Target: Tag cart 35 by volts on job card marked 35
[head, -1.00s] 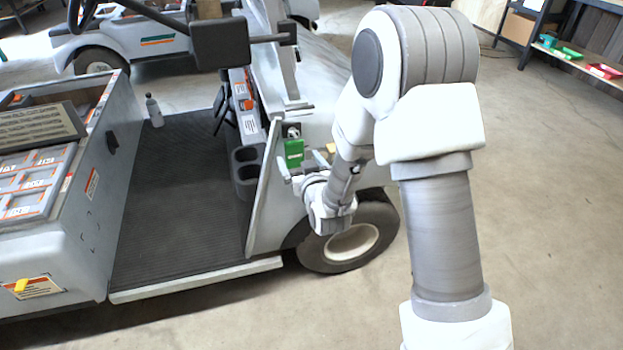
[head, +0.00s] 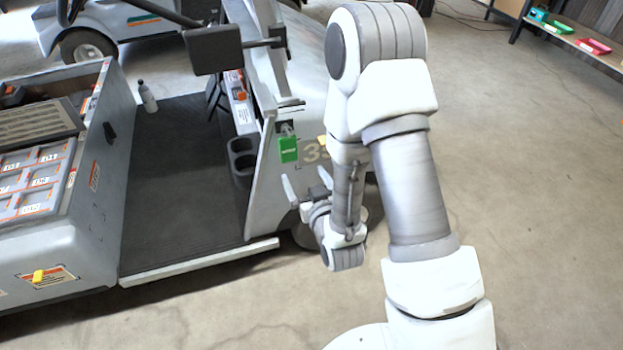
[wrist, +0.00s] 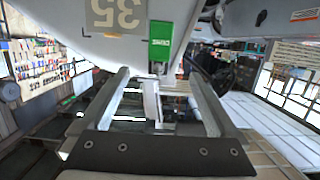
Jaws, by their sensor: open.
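Cart 35 (head: 300,200) is a grey cart; its number shows partly beside my arm and upside down in the wrist view (wrist: 115,14). A green tag (head: 288,149) hangs from a small fitting on the cart's front edge; in the wrist view (wrist: 160,42) its white word is too small to read surely. My gripper (head: 304,184) is open and empty, just below and in front of the tag. Its spread fingers (wrist: 158,80) point toward the cart, with the tag beyond their tips. I cannot pick out the job card for 35 for certain.
An open battery bay (head: 35,185) is at left, with a yellow piece (head: 39,276) on its side label. A shelf (head: 572,38) at upper right holds coloured items.

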